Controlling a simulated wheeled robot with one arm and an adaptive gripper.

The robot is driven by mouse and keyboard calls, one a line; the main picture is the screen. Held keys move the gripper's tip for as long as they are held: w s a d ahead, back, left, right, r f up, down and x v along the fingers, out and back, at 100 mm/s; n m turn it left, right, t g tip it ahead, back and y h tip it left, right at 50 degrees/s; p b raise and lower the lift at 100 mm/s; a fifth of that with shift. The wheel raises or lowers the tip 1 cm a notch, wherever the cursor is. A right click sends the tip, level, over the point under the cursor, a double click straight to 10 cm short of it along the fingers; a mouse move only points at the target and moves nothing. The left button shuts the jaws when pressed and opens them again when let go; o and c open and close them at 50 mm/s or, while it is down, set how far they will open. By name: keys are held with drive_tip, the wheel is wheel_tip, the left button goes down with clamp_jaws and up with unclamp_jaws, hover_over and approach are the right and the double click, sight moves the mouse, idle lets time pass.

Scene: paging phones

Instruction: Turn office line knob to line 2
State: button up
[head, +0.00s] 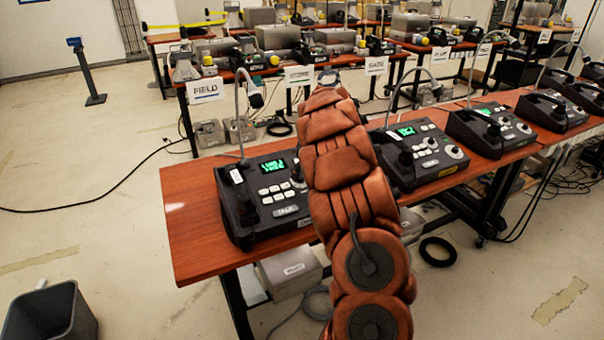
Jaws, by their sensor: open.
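Several dark paging phones with green screens stand on the front table. The nearest phone (242,205) has white buttons, a handset on its left side and a gooseneck microphone; my arm covers its right part, including most of the knob area. The second phone (425,160), right of my arm, shows a pale round knob (455,151). I cannot read which phone is the office one, or where any knob points. My copper-coloured arm rises from the bottom, in front of the gap between these two phones.
The wooden table (195,240) runs from lower left to upper right, with more phones (490,130) along it. Behind are tables with equipment and signs, one reading FIELD (205,90). A grey bin (50,315) stands at lower left. Left floor is mostly clear, with a cable.

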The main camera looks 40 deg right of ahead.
drive_tip(key=shift+x, duration=0.95)
clamp_jaws()
